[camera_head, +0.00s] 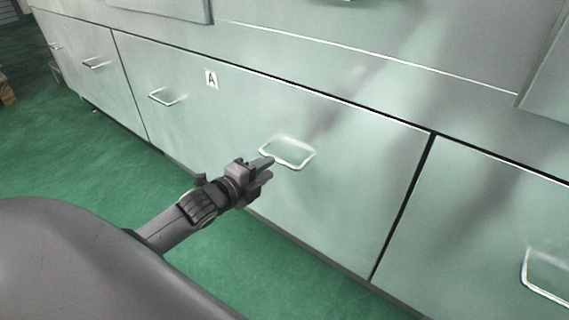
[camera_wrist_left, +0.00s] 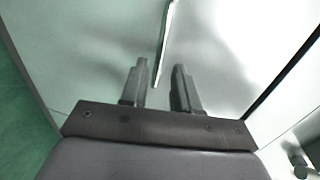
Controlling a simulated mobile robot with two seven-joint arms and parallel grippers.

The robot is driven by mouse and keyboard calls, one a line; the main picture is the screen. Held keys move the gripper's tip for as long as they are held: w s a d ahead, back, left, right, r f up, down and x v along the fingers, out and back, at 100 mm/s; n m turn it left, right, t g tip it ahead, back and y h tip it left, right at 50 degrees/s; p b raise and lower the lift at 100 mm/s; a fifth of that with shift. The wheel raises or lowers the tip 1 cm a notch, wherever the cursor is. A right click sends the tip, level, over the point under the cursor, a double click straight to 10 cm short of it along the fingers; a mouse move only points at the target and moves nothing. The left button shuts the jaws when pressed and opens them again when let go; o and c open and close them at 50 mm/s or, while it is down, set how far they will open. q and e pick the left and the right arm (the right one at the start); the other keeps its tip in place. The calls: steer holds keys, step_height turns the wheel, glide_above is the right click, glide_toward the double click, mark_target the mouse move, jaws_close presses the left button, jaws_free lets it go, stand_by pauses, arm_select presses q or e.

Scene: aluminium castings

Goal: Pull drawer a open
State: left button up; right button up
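Drawer a (camera_head: 225,118) is a wide pale grey-green front with a small white label "A" (camera_head: 211,79). It looks flush with its neighbours. It has two silver loop handles, the left handle (camera_head: 163,98) and the right handle (camera_head: 288,155). My left gripper (camera_head: 266,169) is at the left end of the right handle. In the left wrist view my left gripper (camera_wrist_left: 162,88) has its fingers apart, with the handle bar (camera_wrist_left: 163,50) reaching down between the fingertips. Contact with the bar cannot be told. My right gripper is not in view.
More drawers adjoin on both sides, one with a handle (camera_head: 546,277) at the lower right and others at the far left. Cabinet fronts stand above. The green floor (camera_head: 75,165) in front is free on the left. A brown object (camera_head: 7,92) stands at the far left edge.

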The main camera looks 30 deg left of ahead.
mark_target(278, 162)
arm_select(q)
steer(key=b+x, duration=0.1)
steer(key=x, duration=0.3)
steer(key=shift+w+f+b, duration=0.1)
steer(key=shift+f+b, duration=0.05)
steer(key=shift+b, duration=0.2)
steer(key=shift+b+x, duration=0.3)
steer(key=shift+x, duration=0.55)
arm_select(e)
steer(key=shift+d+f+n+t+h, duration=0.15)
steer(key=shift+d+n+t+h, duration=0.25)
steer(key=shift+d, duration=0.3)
arm_select(q)
steer(key=shift+d, duration=0.1)
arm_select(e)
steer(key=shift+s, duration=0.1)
arm_select(q)
jaws_close()
